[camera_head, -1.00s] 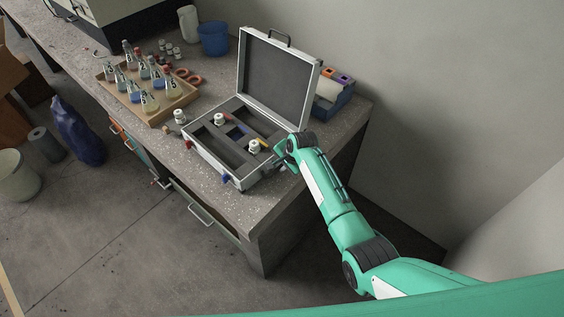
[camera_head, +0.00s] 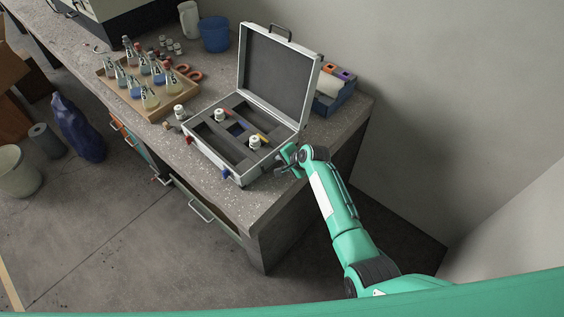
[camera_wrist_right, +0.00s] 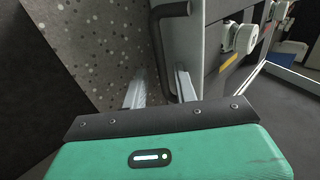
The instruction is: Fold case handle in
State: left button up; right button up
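The silver case (camera_head: 213,158) lies open on the bench, its grey-lined lid (camera_head: 275,75) raised. A dark handle (camera_head: 280,31) stands up from the lid's top edge. In the right wrist view, a dark bar-shaped handle (camera_wrist_right: 157,38) sticks out from the case's side wall (camera_wrist_right: 186,45). My right gripper (camera_head: 281,164) is at the case's right end. In the wrist view, its two fingers (camera_wrist_right: 158,88) are apart, with the lower part of the bar appearing between them; contact is not clear. My left gripper is not in view.
White-capped jars (camera_head: 220,115) sit in the case's foam. A wooden tray (camera_head: 158,113) of flasks and a blue bucket (camera_head: 214,36) stand to the left and behind. A blue box (camera_head: 335,101) is behind the lid. The bench's front edge is close to the case.

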jog(key=shift+w+a+r, duration=0.1)
jog(key=shift+w+r, duration=0.05)
jog(key=shift+r, duration=0.15)
